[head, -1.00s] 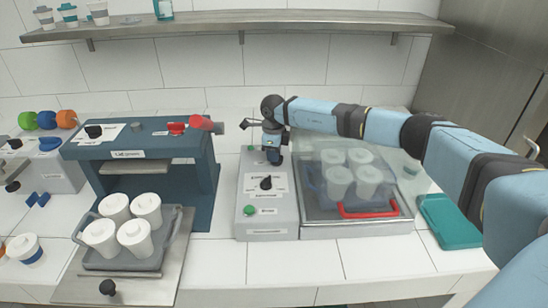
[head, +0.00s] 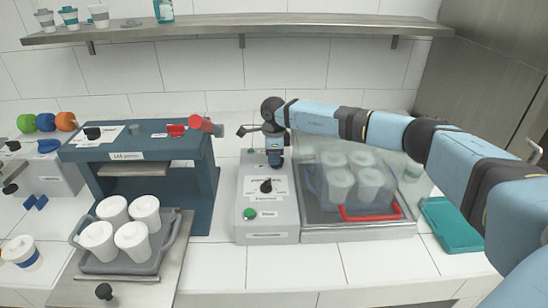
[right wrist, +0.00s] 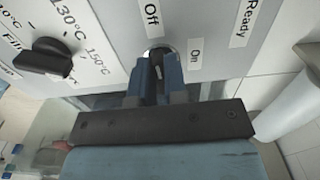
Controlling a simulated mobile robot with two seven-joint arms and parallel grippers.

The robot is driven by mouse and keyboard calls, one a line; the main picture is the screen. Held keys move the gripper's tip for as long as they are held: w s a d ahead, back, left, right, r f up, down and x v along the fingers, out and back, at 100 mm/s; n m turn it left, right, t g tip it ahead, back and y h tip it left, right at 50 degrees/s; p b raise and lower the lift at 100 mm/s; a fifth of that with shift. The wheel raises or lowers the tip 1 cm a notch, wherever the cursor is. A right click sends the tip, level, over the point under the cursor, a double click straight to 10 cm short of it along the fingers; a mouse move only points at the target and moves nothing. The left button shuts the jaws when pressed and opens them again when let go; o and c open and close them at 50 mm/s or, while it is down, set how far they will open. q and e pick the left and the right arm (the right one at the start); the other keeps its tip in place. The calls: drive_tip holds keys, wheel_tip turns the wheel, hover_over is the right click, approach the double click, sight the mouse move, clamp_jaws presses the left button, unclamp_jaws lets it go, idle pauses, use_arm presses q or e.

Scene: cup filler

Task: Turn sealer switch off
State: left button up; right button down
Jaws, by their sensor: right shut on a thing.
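The sealer's grey control box (head: 268,215) stands at the middle of the counter, with a black temperature knob (head: 266,186) and a green button (head: 249,213). My right gripper (head: 274,160) points down at the back of its panel. In the right wrist view my right gripper (right wrist: 160,75) is shut on the small sealer switch (right wrist: 158,70), between the "Off" label (right wrist: 152,13) and the "On" label (right wrist: 195,56). The fingers hide most of the switch, so its exact position is unclear. My left gripper is not in view.
Right of the box, several white cups (head: 340,183) sit under a clear lid with a red handle (head: 371,213). A blue lid machine (head: 140,153) stands left, with cups on a grey tray (head: 97,265). A teal case (head: 450,223) lies at the right.

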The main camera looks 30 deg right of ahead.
drive_tip(key=c, duration=1.2)
unclamp_jaws()
drive_tip(key=shift+o, duration=0.2)
wheel_tip(320, 180, up, 14)
drive_tip(key=b, duration=0.1)
